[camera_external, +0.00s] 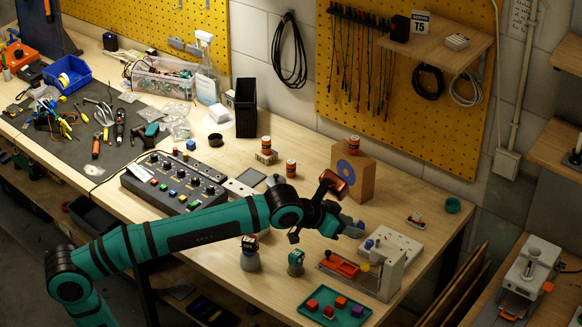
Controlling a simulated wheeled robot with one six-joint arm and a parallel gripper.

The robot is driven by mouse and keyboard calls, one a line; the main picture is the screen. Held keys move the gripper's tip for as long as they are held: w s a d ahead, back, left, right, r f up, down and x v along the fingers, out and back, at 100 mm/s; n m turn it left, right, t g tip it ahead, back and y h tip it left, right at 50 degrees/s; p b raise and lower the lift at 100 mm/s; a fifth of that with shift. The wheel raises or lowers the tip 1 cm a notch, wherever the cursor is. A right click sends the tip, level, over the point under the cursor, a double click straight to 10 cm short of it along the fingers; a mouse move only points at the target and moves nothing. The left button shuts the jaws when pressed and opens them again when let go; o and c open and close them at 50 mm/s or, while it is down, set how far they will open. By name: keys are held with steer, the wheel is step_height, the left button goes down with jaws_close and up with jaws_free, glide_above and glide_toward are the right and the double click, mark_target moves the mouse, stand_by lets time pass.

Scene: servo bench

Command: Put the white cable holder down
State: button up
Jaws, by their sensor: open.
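My gripper (343,227) is open above the right part of the workbench, at the end of my teal arm. A pale grey piece (353,228) shows at its tip; I cannot tell whether it is a finger or a separate part. I cannot pick out the white cable holder with certainty. A small white piece with a red top (416,220) stands to the right of my gripper, apart from it. My wrist hides part of the bench behind it.
A white board (404,243) and a beige fixture with an orange slide (384,273) lie right of and below my gripper. A control box (165,187) is left.

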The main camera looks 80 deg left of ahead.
steer(key=s+d+f+m+t+h, duration=0.1)
steer(key=s+d+f+t, duration=0.1)
steer(key=s, duration=0.7)
steer(key=s+d+f+m+t, duration=0.1)
steer(key=s+d+f+t, duration=0.1)
steer(key=s+d, duration=0.3)
steer(key=s+d+f+m+t+h, duration=0.1)
steer(key=s+d+f, duration=0.3)
steer(key=s, duration=0.9)
steer(key=shift+s+m+t+h, duration=0.2)
steer(key=shift+m+t+h, duration=0.15)
steer(key=shift+t, duration=0.35)
steer(key=shift+d, duration=0.1)
